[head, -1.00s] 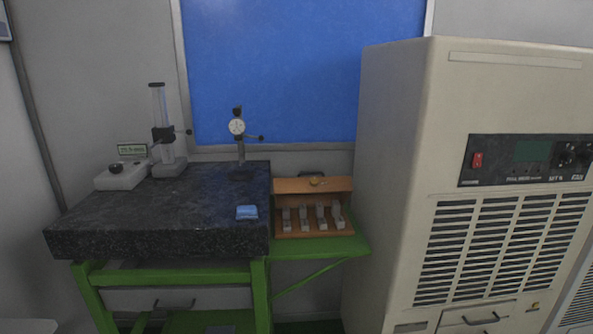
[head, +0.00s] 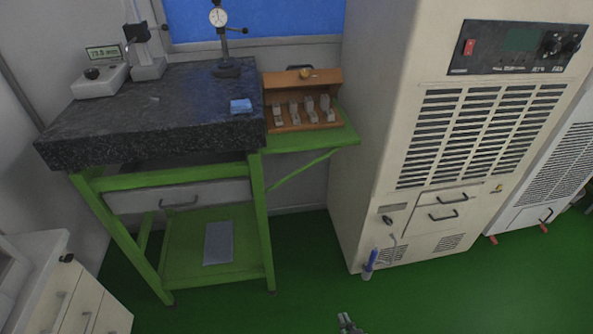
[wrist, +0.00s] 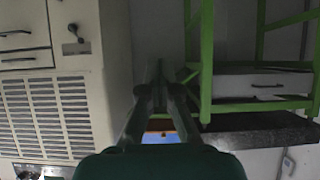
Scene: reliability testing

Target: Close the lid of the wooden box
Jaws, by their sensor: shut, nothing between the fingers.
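The wooden box (head: 273,124) sits on a green side shelf to the right of the granite table. Several pale grey blocks stand inside the open box. My gripper (head: 347,322) shows only at the bottom edge of the head view, well in front of and below the box. In the upside-down wrist view, my gripper (wrist: 161,72) is shut and empty. A small orange strip of the box (wrist: 152,132) shows there, mostly hidden behind the gripper.
The granite table (head: 150,115) holds dial gauge stands and a blue cloth (head: 241,106). The green shelf (head: 335,136) juts out beside it. A tall beige cabinet (head: 380,120) stands close to the box's right. The green floor in front is clear.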

